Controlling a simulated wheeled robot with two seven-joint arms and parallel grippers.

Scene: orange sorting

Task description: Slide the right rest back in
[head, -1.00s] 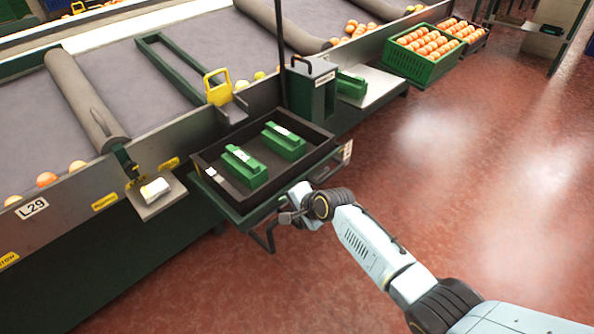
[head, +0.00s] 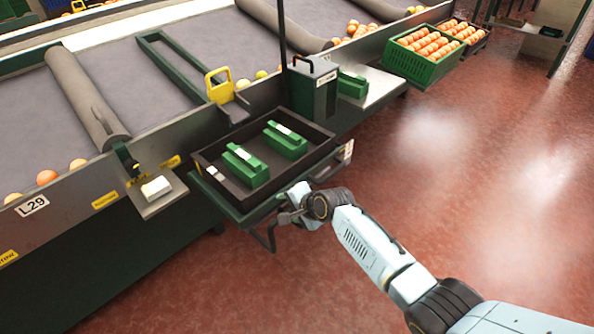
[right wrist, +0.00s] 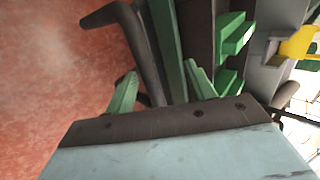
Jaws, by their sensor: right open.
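The right rest (head: 236,212) is a dark green pull-out shelf on the side of the sorting line, out under a black tray (head: 214,187). A bent black handle (head: 261,238) hangs at its front. In the right wrist view the handle (right wrist: 146,52) runs beside the green edge of the rest (right wrist: 168,48). My right gripper (head: 287,216) is at the handle, its fingers open. In the right wrist view the handle passes between the two green-tinted fingers (right wrist: 163,80); I cannot tell whether they touch it. My left gripper is not in view.
Two green blocks (head: 245,167) (head: 285,142) lie in the black tray. A small side plate (head: 156,197) with a white item sits to the left. A dark green box (head: 314,90) stands behind the tray. The red floor (head: 440,180) to the right is clear.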

